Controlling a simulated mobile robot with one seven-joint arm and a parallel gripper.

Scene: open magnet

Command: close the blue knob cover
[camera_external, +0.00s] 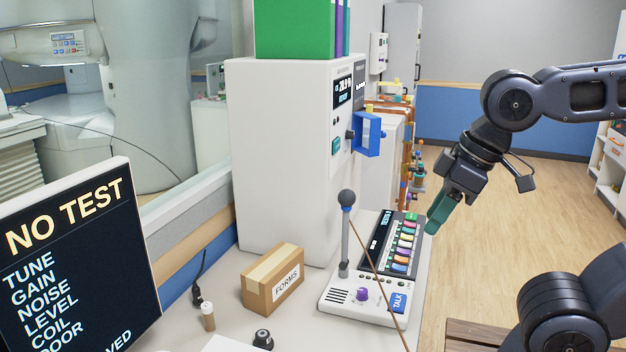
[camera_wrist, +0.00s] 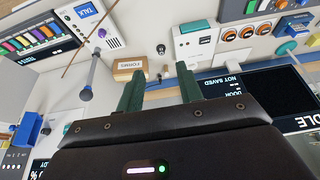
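The blue knob cover (camera_external: 373,136) is a hollow blue frame on the front of the tall white cabinet (camera_external: 285,150). It stands swung out from the panel, and a dark knob (camera_external: 350,134) shows beside it. My gripper (camera_external: 436,222) is to the right of the cover and lower, apart from it, with its green fingers pointing down over the console's right edge. In the wrist view my gripper (camera_wrist: 160,70) has its two green fingers spread with nothing between them.
A console (camera_external: 345,296) with coloured keys and a microphone (camera_external: 346,198) stands below the cover. A FORMS box (camera_external: 273,279) sits on the desk to its left. A NO TEST screen (camera_external: 75,250) is at the left front. Open floor (camera_external: 480,210) lies right of the cabinet.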

